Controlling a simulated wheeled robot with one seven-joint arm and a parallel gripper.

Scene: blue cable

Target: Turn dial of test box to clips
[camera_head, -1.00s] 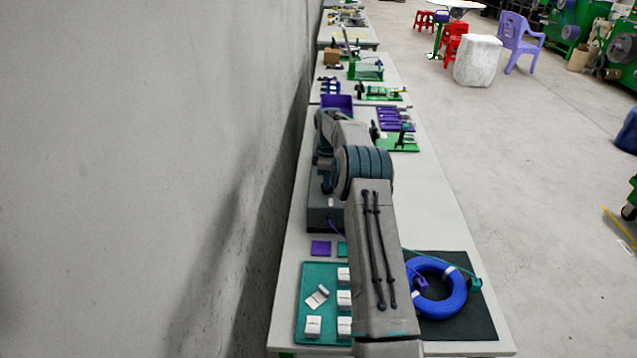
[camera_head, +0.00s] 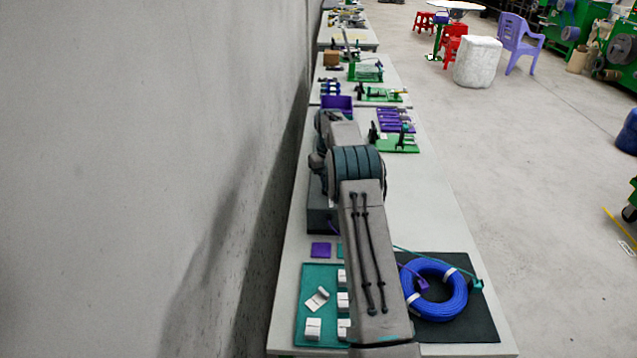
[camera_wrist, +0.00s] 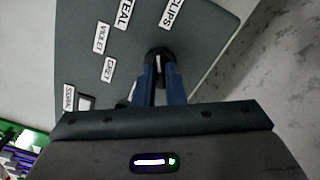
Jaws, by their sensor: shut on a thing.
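The test box (camera_head: 320,219) is a dark grey box on the table near the wall, partly hidden behind my arm in the head view. In the wrist view its grey face (camera_wrist: 215,75) fills most of the picture. It carries white labels, including CLIPS (camera_wrist: 173,13), TEAL (camera_wrist: 123,14) and VIOLET (camera_wrist: 101,37). The round black dial (camera_wrist: 158,53) has a pale mark, which points roughly up the picture, between TEAL and CLIPS. My gripper (camera_wrist: 160,75) has its two blue fingers closed on the dial's sides. The head view hides the gripper.
A coil of blue cable (camera_head: 459,298) lies on a black mat (camera_head: 485,322) at the right. A teal tray (camera_head: 308,280) with white pieces is at the left. The wall (camera_head: 220,180) stands close beside the table's left edge.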

